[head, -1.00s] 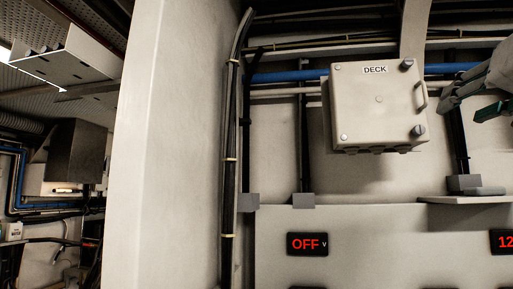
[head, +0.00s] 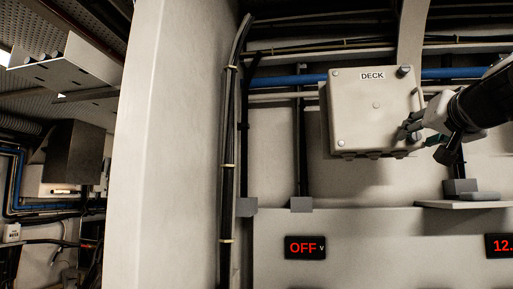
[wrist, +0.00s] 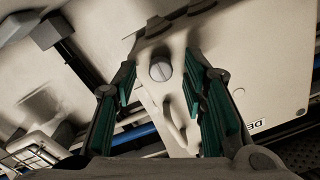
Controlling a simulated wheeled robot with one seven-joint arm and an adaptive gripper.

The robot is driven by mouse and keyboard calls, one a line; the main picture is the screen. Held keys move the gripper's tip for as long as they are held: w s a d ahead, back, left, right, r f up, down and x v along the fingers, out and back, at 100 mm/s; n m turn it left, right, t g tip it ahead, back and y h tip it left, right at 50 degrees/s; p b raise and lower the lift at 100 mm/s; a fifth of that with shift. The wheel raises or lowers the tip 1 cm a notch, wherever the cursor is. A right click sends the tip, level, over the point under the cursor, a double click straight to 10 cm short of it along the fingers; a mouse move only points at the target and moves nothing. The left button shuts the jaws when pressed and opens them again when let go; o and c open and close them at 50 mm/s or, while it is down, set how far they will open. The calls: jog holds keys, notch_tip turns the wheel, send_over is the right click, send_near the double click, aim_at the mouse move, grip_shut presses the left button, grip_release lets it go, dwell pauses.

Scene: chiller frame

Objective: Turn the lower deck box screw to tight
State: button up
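The pale deck box (head: 365,115) hangs on the wall, its front lid marked DECK. Its lower right screw is hidden behind my gripper (head: 408,132) in the head view. In the wrist view this lower screw (wrist: 160,70) is a round grey knob with a slot, near the box's bottom edge. My gripper (wrist: 160,62) is open, with green-padded fingers on either side of the screw. A gap shows between each finger and the screw; I cannot tell how deep the fingertips reach. The upper right screw (head: 403,71) is in plain view.
The lid's handle (wrist: 173,120) lies between my fingers, further back than the screw, in the wrist view. Cable glands (wrist: 158,25) line the box's bottom edge. A blue pipe (head: 290,79) runs behind the box. A small shelf (head: 465,204) sits below right.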

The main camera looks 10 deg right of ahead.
grip_shut()
jog(key=shift+m, duration=0.4)
jog(key=m, duration=0.3)
jog(key=shift+m, duration=0.4)
jog(key=m, duration=0.4)
jog(key=shift+m, duration=0.3)
jog(key=m+p, duration=0.1)
jog(key=m, duration=0.3)
jog(key=shift+f+m, duration=0.1)
jog(key=shift+m, duration=0.2)
jog(key=m+p, duration=0.1)
jog(key=m, duration=0.3)
jog(key=shift+h+p, duration=0.3)
jog(key=shift+p, duration=0.05)
jog(key=shift+m, duration=0.4)
